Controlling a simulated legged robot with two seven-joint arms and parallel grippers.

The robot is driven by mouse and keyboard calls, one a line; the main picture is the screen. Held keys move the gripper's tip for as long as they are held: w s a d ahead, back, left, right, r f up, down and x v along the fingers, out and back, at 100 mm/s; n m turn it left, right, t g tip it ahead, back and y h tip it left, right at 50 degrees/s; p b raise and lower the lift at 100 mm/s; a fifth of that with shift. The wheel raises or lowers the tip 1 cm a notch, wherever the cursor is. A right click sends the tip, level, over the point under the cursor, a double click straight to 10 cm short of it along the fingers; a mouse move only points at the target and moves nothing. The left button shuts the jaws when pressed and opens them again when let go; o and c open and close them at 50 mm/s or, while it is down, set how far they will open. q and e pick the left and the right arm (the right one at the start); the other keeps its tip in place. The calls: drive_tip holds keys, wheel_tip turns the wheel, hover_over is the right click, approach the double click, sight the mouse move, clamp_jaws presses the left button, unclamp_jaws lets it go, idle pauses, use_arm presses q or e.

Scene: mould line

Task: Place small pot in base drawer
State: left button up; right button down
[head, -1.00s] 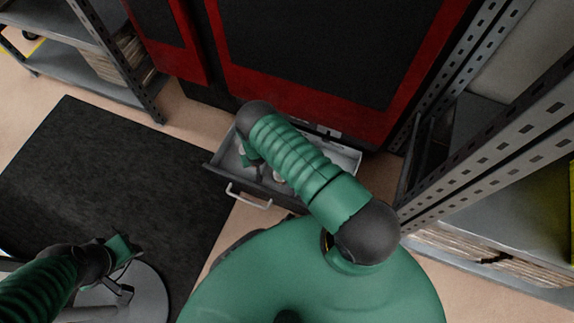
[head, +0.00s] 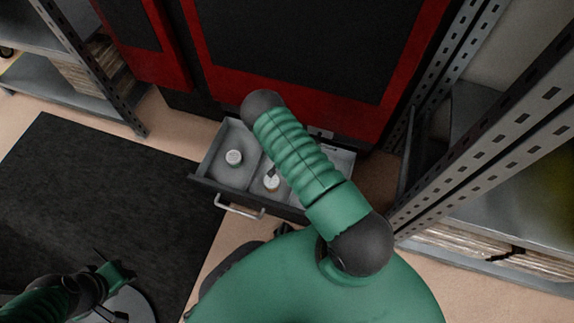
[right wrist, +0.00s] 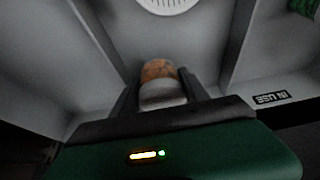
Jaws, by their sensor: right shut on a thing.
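The base drawer (head: 205,181) is pulled out below the red-and-black cabinet and has dividers inside. A small pot with an orange-brown band (right wrist: 160,72) is between the fingers of my right gripper (right wrist: 162,98), which is shut on it inside the drawer. In the head view a small whitish pot with an orange tint (head: 271,183) shows beside my arm, in the middle part. My right gripper is mostly hidden there by the arm. Another white round pot (head: 233,157) stands in the left compartment. My left gripper (head: 118,272) is low at the left, away from the drawer; its jaw gap is unclear.
The red-and-black cabinet (head: 300,50) stands behind the drawer. Metal shelving (head: 440,170) stands close on the right, and another rack (head: 75,95) is at the upper left. A black mat (head: 80,190) covers clear floor at the left. An "IN USE" label (right wrist: 270,98) is on the drawer.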

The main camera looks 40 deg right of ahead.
drive_tip(key=shift+f+b, duration=0.55)
drive_tip(key=shift+f, duration=0.8)
drive_tip(key=c, duration=1)
unclamp_jaws()
drive_tip(key=shift+o, duration=0.8)
drive_tip(key=shift+s+a, duration=0.1)
